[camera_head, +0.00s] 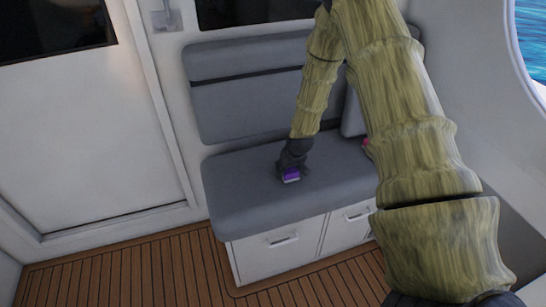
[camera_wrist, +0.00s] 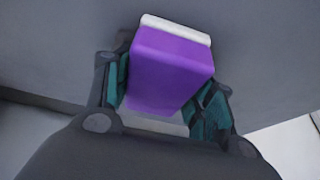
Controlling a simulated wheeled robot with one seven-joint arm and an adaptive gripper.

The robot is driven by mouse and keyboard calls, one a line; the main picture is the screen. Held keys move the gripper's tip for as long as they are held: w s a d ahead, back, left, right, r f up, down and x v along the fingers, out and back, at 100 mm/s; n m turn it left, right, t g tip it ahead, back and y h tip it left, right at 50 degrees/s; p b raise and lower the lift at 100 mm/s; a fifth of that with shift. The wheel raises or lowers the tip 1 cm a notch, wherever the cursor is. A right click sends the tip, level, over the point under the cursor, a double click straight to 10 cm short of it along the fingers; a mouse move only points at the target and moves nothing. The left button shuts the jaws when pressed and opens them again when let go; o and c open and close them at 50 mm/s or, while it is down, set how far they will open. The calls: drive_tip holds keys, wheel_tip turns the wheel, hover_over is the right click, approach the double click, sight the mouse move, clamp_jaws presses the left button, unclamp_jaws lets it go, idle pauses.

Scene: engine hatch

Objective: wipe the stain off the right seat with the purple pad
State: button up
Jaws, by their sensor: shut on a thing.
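The purple pad (camera_head: 291,175) has a purple body and a pale strip along one edge. My gripper (camera_head: 290,168) is shut on it, low over the grey seat (camera_head: 240,185) in the head view. The pad also shows large in the wrist view (camera_wrist: 170,70), between the two teal-lined fingers of my gripper (camera_wrist: 165,95). The pad is at or just above the seat; I cannot tell whether it touches. I see no clear stain on the seat. My arm covers part of the seat's right side.
A grey backrest (camera_head: 245,100) stands behind the seat. A pink thing (camera_head: 365,142) shows partly beside my arm. White drawers (camera_head: 275,250) are below the seat, above a slatted wooden floor (camera_head: 130,275). A white door (camera_head: 90,140) is at left. The seat's left part is clear.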

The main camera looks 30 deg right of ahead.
sight(274, 176)
drive_tip(key=shift+a+f, duration=0.15)
drive_tip(key=shift+a, duration=0.35)
drive_tip(key=shift+a+r, duration=0.25)
drive_tip(key=shift+a, duration=0.05)
drive_tip(key=shift+w+a+f, duration=0.15)
drive_tip(key=shift+a+f, duration=0.2)
drive_tip(key=shift+a, duration=0.4)
drive_tip(key=shift+w+a+r, duration=0.2)
drive_tip(key=shift+a, duration=0.55)
drive_tip(key=shift+a+f+p, duration=0.15)
drive_tip(key=shift+a+p, duration=0.15)
drive_tip(key=shift+a, duration=0.05)
drive_tip(key=shift+w+a+r+p, duration=0.2)
drive_tip(key=shift+r+p, duration=0.1)
drive_tip(key=shift+r, duration=0.25)
drive_tip(key=shift+w+a+r+p, duration=0.15)
drive_tip(key=shift+r+p, duration=0.1)
drive_tip(key=shift+r, duration=0.25)
drive_tip(key=shift+s+d+r+p, duration=0.15)
drive_tip(key=shift+r+p, duration=0.2)
drive_tip(key=shift+r, duration=0.25)
drive_tip(key=shift+s+a+r+p, duration=0.1)
drive_tip(key=shift+r+p, duration=0.25)
drive_tip(key=shift+r, duration=0.25)
wheel_tip(274, 176, up, 4)
drive_tip(key=shift+f+p, duration=0.15)
drive_tip(key=shift+p, duration=1.05)
